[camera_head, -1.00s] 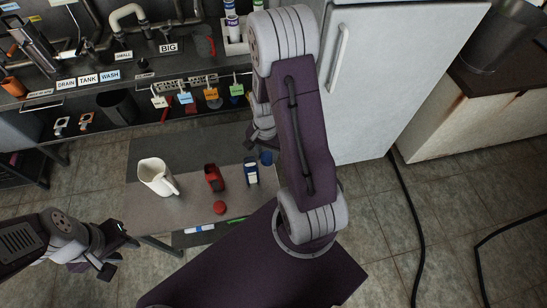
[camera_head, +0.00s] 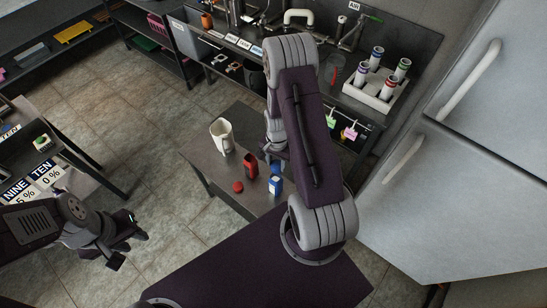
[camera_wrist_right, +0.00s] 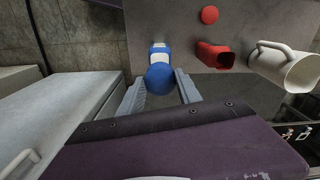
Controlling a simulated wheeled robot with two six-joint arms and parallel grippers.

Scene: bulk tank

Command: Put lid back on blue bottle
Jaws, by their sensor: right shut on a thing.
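The blue bottle (camera_head: 275,184) stands on the small grey table, and its lower part also shows in the right wrist view (camera_wrist_right: 158,48). In the right wrist view the round blue lid (camera_wrist_right: 160,78) sits between the two fingers of my right gripper (camera_wrist_right: 160,90), which is shut on it. The lid overlaps the bottle in that view; I cannot tell whether they touch. In the head view my right gripper is mostly hidden by my arm. My left gripper (camera_head: 128,246) is open and empty, off to the left of the table.
A red bottle (camera_head: 250,165), a red lid (camera_head: 238,187) and a white pitcher (camera_head: 222,135) stand left of the blue bottle on the small table (camera_head: 213,170). A fridge (camera_head: 460,190) is at right. A sink counter with a tube rack (camera_head: 385,92) is behind.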

